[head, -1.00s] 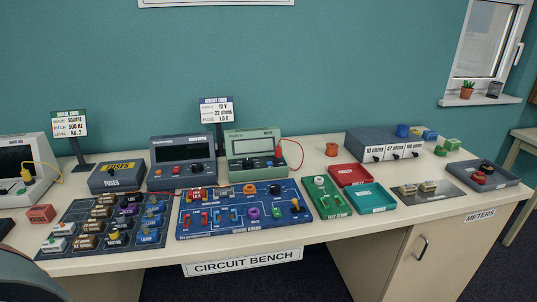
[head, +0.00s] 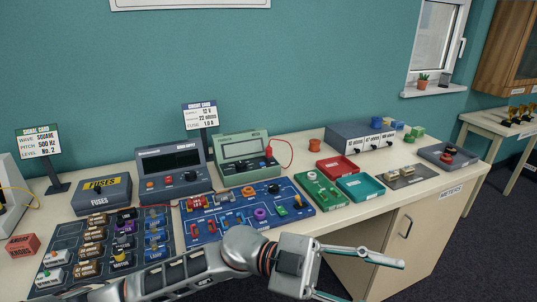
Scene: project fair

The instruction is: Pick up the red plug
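The red plug (head: 268,153) stands upright at the right side of the green meter (head: 241,146), with a thin red lead looping from it. I cannot tell whether it sits in a socket. My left gripper (head: 377,281) is at the lower middle, in front of the bench, its fingers spread and empty, pointing right. It is well apart from the red plug, nearer to me and to its right. The lower finger is partly cut off by the picture's edge. My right gripper is not in view.
The blue circuit board (head: 285,212) lies in front of the meter, partly behind my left arm. A dark component tray (head: 172,236) is at left. A green board (head: 322,200), red tray (head: 350,164) and teal tray (head: 374,181) are to the right. A grey power supply (head: 173,186) stands left of the meter.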

